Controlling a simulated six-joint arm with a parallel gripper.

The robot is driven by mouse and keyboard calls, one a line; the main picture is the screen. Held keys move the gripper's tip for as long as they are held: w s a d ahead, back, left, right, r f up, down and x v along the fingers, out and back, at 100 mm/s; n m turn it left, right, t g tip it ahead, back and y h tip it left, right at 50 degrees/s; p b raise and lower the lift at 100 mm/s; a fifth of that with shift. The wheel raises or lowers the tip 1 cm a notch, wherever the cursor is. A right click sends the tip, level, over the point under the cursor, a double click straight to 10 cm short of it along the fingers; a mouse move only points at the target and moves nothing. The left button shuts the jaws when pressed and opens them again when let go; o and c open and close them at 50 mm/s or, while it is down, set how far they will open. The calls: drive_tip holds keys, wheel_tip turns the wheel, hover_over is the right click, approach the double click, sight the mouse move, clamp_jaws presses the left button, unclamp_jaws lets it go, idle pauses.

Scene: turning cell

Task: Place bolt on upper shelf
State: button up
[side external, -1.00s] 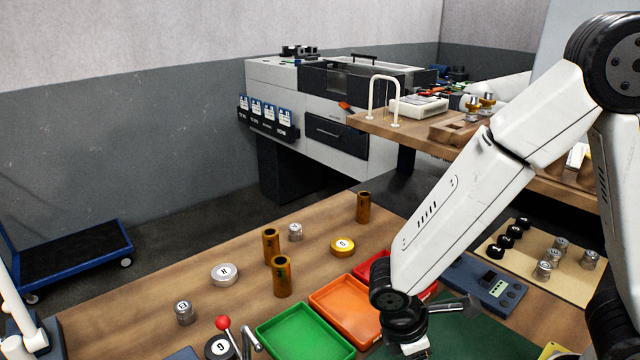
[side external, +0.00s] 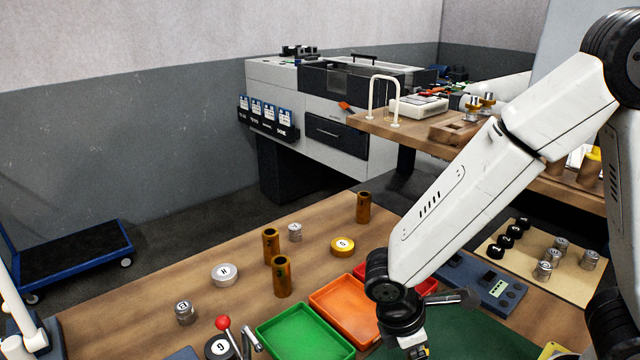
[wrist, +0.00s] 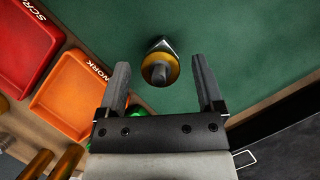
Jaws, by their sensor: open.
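The bolt (wrist: 160,66) shows in the wrist view on the green mat (wrist: 255,55), with a grey metal head and a yellow ring. My gripper (wrist: 160,80) is open, with one finger on each side of the bolt in the picture and a visible gap on both sides. I cannot tell the height between the fingertips and the bolt. In the side view my gripper is at the bottom edge, partly cut off. The upper shelf (side external: 405,133) is the raised wooden board behind the bench. Two brass-and-silver pieces (side external: 485,101) stand on it near a wooden block.
Green (side external: 300,335), orange (side external: 345,308) and red trays lie left of my gripper. Brown tubes (side external: 363,207) and numbered weights (side external: 224,274) stand on the bench. A blue device (side external: 490,285) lies right of my arm. A white arch (side external: 383,95) stands at the shelf's left end.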

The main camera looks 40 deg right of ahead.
drive_tip(key=v, duration=1)
drive_tip(key=shift+r, duration=0.1)
idle(0.3)
drive_tip(key=w+d+f+m+t+y, duration=0.1)
drive_tip(key=d+f+m+t+y, duration=0.1)
drive_tip(key=d+m, duration=0.3)
drive_tip(key=w+d+f+m+t+y, duration=0.1)
drive_tip(key=w+d+f+m+t, duration=0.1)
drive_tip(key=d+m, duration=0.4)
wheel_tip(320, 180, down, 3)
drive_tip(key=shift+d+r+t+y, duration=0.1)
drive_tip(key=shift+d+t+y, duration=0.3)
drive_tip(key=shift+t, duration=0.2)
drive_tip(key=shift+o, duration=0.5)
drive_tip(key=shift+w, duration=0.1)
drive_tip(key=shift+a, duration=0.1)
drive_tip(key=shift+a, duration=0.1)
